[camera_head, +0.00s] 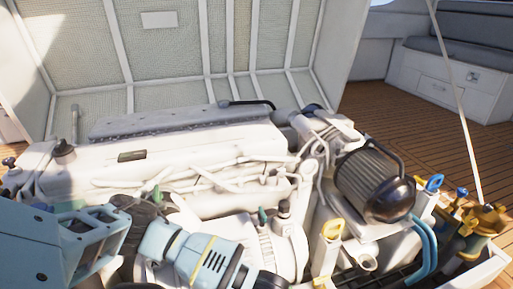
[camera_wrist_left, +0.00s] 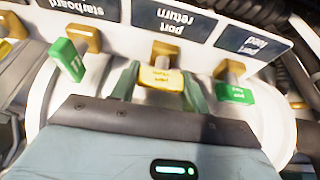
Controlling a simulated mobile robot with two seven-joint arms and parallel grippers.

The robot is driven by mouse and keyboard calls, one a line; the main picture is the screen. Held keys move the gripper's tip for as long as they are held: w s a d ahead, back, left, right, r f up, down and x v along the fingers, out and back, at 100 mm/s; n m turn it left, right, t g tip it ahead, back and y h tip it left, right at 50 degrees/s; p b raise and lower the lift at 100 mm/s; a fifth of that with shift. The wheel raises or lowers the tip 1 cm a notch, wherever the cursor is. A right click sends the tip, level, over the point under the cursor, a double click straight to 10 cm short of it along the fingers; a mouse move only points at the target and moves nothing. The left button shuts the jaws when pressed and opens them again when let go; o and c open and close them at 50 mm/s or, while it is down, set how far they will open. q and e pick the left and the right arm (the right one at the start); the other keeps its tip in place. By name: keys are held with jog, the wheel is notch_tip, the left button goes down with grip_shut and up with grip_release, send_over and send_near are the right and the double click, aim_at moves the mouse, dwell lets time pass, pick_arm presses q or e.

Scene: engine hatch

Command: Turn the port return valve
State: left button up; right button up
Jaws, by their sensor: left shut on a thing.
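In the left wrist view, the port return valve has a yellow handle (camera_wrist_left: 160,78) on a brass stem, below an upside-down dark label reading "port return" (camera_wrist_left: 172,18). My left gripper (camera_wrist_left: 161,88) is shut on this handle, with one finger on each side of it. In the head view, my left arm (camera_head: 205,258) reaches in from the left along the bottom edge, but its fingers and the gripped handle cannot be made out. My right gripper is in neither view.
In the left wrist view, a green handle (camera_wrist_left: 68,60) stands left of the gripper, and another green handle (camera_wrist_left: 235,94) sits close on the right under the port feed label. In the head view, the engine (camera_head: 170,155) and a dark cylinder (camera_head: 375,185) lie beyond my arm.

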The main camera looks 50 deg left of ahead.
pick_arm(q)
jog(key=shift+d+r+n+p, duration=0.1)
jog(key=shift+r+n+p, duration=0.1)
jog(key=shift+n+p, duration=0.6)
jog(key=n+g+p, duration=0.1)
jog(key=n, duration=0.1)
jog(key=shift+f+n+g, duration=0.15)
jog(key=shift+n+g, duration=0.15)
jog(key=shift+n, duration=0.1)
jog(key=o, duration=1)
jog(key=shift+y, duration=0.3)
